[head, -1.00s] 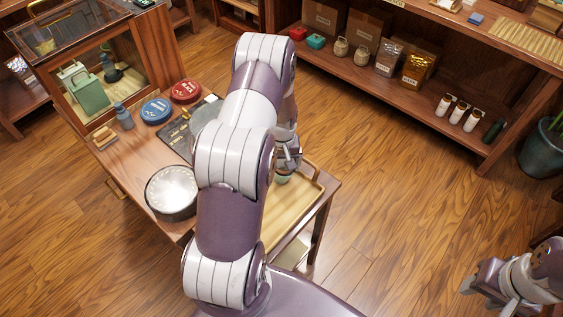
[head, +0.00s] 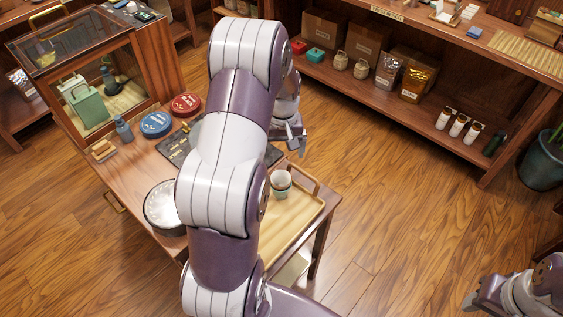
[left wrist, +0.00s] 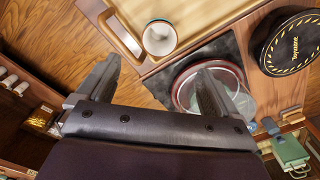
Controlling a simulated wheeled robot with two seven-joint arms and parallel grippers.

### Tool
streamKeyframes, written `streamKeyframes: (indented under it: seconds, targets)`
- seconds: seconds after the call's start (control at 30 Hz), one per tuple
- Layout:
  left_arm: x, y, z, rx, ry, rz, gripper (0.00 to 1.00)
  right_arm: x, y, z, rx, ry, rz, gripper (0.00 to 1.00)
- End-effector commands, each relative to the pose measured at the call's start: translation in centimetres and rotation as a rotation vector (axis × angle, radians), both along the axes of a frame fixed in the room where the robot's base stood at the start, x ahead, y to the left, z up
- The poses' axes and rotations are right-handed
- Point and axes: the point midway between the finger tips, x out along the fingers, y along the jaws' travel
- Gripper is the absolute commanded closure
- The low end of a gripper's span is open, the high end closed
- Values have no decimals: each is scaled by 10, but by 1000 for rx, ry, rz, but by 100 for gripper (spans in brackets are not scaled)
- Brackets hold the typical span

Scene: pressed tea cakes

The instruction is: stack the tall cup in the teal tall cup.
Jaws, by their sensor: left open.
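In the head view, a pale cup (head: 281,178) sits inside a teal cup (head: 279,192) on the wooden tray, with its rim standing above the teal one. The left wrist view shows the nested pair from above: the pale cup (left wrist: 159,39) with the teal cup's rim (left wrist: 150,22) around part of it. It looks close to upright; how deep it sits is hard to tell. My left gripper (head: 294,136) is open and empty, above and beyond the cups, clear of them; its open fingers (left wrist: 158,78) also show in the left wrist view. My right gripper (head: 478,300) is at the lower right, partly cut off.
The wooden tray (head: 290,232) has bare room in front of the cups. A dark mat (head: 176,150), blue tin (head: 156,124), red tin (head: 186,103) and round pale-topped tin (head: 160,203) share the table. A glass case (head: 95,85) stands at the left. My left arm hides the table's middle.

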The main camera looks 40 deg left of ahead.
Motion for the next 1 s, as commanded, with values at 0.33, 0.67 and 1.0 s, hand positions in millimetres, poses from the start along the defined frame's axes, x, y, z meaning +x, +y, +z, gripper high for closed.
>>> streamKeyframes:
  seconds: [0.33,0.67,1.0]
  targets:
    - [-80,-139,53,17,-93,-542,6,0,0,0,0,0,0,57]
    - [-126,-170,56,21,-122,-731,6,0,0,0,0,0,0,57]
    - [-126,-170,56,21,-120,-727,6,0,0,0,0,0,0,57]
